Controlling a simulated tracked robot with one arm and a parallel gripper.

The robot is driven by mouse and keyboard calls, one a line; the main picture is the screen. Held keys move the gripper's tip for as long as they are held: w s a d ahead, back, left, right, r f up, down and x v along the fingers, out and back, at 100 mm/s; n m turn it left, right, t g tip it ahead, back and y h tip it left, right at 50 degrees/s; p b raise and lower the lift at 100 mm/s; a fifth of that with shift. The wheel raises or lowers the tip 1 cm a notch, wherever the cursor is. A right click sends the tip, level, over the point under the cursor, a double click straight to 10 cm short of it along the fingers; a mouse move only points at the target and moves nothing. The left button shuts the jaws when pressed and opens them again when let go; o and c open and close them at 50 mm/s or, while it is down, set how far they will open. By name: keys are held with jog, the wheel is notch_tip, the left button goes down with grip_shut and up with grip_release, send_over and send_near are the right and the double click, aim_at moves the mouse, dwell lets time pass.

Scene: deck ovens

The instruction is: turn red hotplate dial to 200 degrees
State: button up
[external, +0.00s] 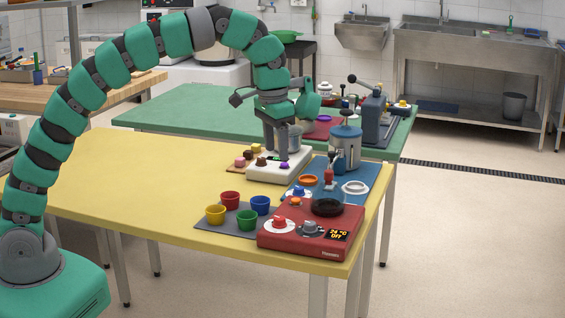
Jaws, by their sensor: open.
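The red hotplate (295,243) sits at the front right of the yellow table. Its front slope has a red dial (279,222) on a white disc and a grey dial (310,228). A small display (340,235) on it reads 24 °C and Off. My gripper (276,150) points down, open, above the white block farther back, well apart from the hotplate. Whether its fingertips touch anything there is unclear.
A grey mat (232,229) with several coloured cups lies left of the hotplate. A blue mat (372,178) with rings and a blue-lidded jar lies behind it. The white block (264,172) holds small coloured pieces. The table's left side is clear.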

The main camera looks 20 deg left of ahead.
aim_at(280, 217)
jog(key=shift+m+g+y, duration=0.3)
jog(key=s+f, duration=0.1)
jog(key=f, duration=0.4)
jog(key=d+f+b, duration=0.1)
jog(key=f, duration=0.4)
jog(key=s+f+b, duration=0.1)
jog(key=f, duration=0.5)
jog(key=shift+s+d+f, duration=0.1)
jog(key=shift+s+d, duration=0.25)
jog(key=c, duration=1)
